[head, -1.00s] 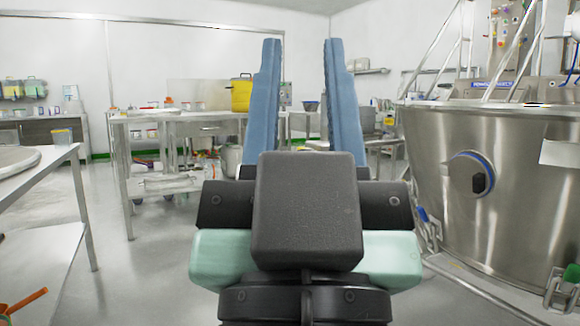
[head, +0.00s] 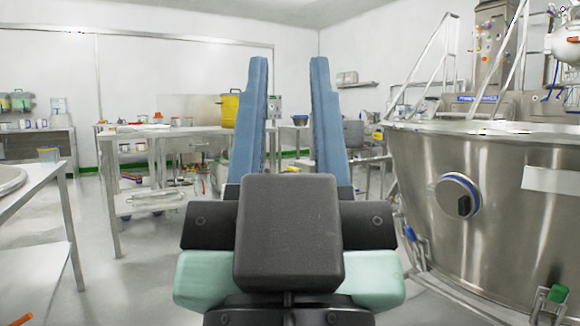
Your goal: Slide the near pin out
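My gripper (head: 289,62) is open, its two blue fingers pointing up and away with nothing between them. It is in the middle of the head view. I cannot make out a pin for certain. A large steel vessel (head: 410,175) stands to the right of the gripper, apart from it. It has a round blue-rimmed port with a black knob (head: 458,197) on its side. A green-handled fitting (head: 556,295) shows low on the vessel at the right edge. A blue-and-steel fitting (head: 411,236) sits low at the vessel's left side.
A steel table (head: 186,131) with small containers and a yellow pot (head: 230,109) stands ahead, left of the fingers. Another steel table (head: 40,172) is at the near left. Clear grey floor (head: 120,285) lies between it and my gripper. Metal rails (head: 430,72) rise behind the vessel.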

